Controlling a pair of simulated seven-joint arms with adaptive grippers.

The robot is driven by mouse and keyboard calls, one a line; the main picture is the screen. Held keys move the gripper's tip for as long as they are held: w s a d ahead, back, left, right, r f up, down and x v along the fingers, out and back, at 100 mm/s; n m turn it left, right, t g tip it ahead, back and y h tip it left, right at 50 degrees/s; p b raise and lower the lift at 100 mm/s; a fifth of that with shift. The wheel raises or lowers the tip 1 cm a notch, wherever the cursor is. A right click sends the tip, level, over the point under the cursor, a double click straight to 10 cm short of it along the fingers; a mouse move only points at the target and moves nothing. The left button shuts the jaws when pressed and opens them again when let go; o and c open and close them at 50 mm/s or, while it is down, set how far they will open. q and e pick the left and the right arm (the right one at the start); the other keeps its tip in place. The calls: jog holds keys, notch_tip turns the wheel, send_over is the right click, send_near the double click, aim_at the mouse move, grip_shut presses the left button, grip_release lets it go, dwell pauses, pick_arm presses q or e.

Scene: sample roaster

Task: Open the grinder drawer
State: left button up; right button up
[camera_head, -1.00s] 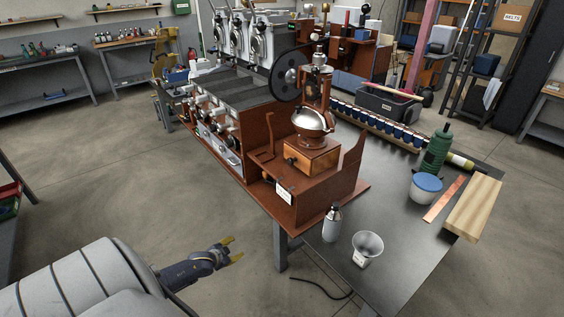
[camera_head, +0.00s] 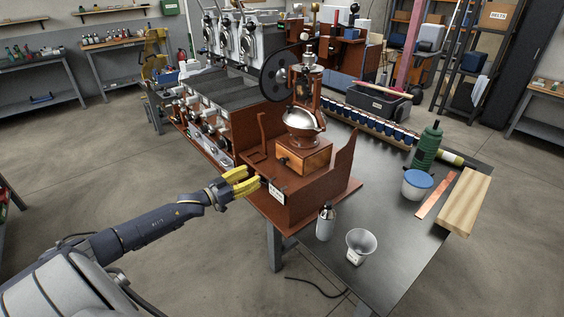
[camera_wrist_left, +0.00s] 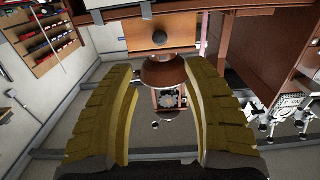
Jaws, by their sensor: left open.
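The grinder (camera_head: 303,120) has a copper dome on a wooden box and stands on a reddish-brown stand. Its drawer (camera_head: 290,160) has a small round knob and faces my left arm; it looks shut. My left gripper (camera_head: 249,179) has yellow fingers and is open and empty, just left of the stand's front edge and short of the drawer. In the left wrist view the fingers (camera_wrist_left: 160,65) are spread apart, with the drawer front and its knob (camera_wrist_left: 159,38) ahead between and above the tips, not touched. My right gripper is not in view.
A white label (camera_head: 276,193) hangs on the stand's front close to my left gripper. The roaster row (camera_head: 215,115) lies behind and left.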

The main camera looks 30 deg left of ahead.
aim_at(281, 161)
pick_arm(q)
jog(key=x, duration=1.5)
jog(key=shift+w+f, duration=0.1)
jog(key=shift+w, duration=0.15)
jog(key=shift+d, duration=0.1)
jog(key=shift+c, duration=0.2)
grip_shut()
